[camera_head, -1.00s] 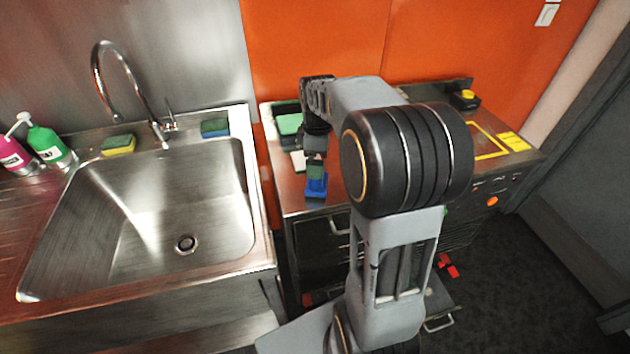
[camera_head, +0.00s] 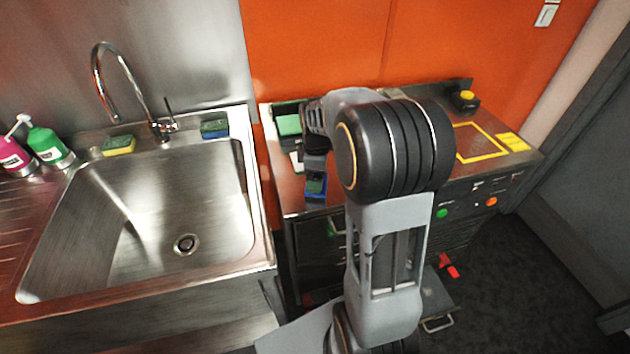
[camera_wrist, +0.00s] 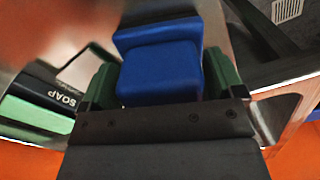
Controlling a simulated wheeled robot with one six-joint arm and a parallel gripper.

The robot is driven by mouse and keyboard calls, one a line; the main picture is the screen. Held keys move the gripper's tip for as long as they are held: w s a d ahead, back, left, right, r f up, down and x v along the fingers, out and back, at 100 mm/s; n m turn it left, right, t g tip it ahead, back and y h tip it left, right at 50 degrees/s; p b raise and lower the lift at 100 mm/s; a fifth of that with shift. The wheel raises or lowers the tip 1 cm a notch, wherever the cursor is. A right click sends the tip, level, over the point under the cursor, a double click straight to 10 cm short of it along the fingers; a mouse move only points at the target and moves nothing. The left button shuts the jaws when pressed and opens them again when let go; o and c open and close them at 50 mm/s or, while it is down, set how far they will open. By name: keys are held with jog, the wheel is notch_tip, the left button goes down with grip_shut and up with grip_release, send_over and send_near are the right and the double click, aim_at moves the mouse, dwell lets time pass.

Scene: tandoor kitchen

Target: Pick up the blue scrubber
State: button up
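The blue scrubber (camera_head: 314,194) sits near the front left edge of the steel counter right of the sink, partly hidden under my gripper (camera_head: 316,178). In the wrist view the scrubber (camera_wrist: 160,72) is a bright blue block with a wider blue part behind it. It lies between the two dark green fingers of my gripper (camera_wrist: 162,78). The fingers are parted with the block between them, very close to its sides. I cannot tell whether they press on it.
A bin marked SOAP (camera_wrist: 45,100) is left in the wrist view. A green sponge (camera_head: 289,125) lies in a container behind my gripper. The yellow-outlined counter area (camera_head: 478,142) is clear.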

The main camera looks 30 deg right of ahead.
jog(key=c, duration=0.8)
jog(key=shift+r, duration=0.6)
jog(key=s+a+r, duration=0.2)
jog(key=s+r, duration=0.9)
jog(key=s, duration=0.2)
jog(key=shift+s+a+r+b, duration=0.35)
jog(key=shift+a+r+b, duration=0.05)
jog(key=shift+b, duration=0.05)
